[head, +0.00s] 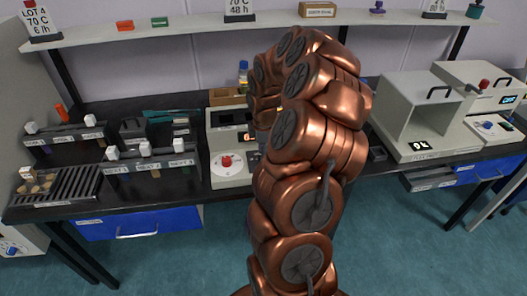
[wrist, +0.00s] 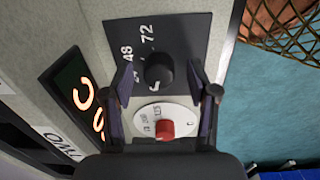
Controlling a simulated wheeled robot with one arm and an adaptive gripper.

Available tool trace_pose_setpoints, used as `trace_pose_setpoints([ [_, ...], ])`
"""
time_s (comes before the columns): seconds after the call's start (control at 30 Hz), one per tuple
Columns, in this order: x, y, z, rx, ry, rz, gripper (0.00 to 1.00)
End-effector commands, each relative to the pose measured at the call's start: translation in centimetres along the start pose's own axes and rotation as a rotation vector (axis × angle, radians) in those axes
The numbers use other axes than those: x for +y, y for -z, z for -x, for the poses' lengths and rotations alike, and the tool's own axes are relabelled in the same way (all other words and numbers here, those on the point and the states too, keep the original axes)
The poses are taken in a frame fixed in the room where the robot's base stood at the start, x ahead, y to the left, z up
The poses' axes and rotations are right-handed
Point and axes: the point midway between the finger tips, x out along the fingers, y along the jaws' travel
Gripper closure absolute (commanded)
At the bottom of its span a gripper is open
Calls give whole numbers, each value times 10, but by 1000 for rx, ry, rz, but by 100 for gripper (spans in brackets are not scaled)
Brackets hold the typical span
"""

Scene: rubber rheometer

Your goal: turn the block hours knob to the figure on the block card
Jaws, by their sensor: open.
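In the wrist view a round black knob (wrist: 159,71) sits on a dark plate (wrist: 184,30) printed with white figures, among them 48 and 72. Its pointer setting cannot be made out. My gripper (wrist: 160,76) is open, with one finger on each side of the knob; contact cannot be told. In the head view my arm hides the gripper and this knob. Cards stand on the shelf: one reads 70 C 48 h (head: 239,8), another LOT A 70 C 6/h (head: 36,18). Which one is the block card is not clear.
A red knob on a white dial (head: 227,161) is close to the black knob and shows between my fingers (wrist: 165,129). A lit orange display (wrist: 82,100) is at left. Racks (head: 150,160) stand left on the bench; a grey open-fronted box (head: 420,90) stands right.

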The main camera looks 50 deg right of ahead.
Motion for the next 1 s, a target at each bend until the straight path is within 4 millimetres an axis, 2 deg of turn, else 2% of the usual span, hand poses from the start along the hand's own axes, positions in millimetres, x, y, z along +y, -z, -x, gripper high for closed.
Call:
trace_pose_setpoints([
  [0.23,0,0,-2,0,-1,-1,41],
  [0.8,0,0,-1,1,-2,-1,100],
  [1.0,0,0,-2,0,-2,-11,100],
])
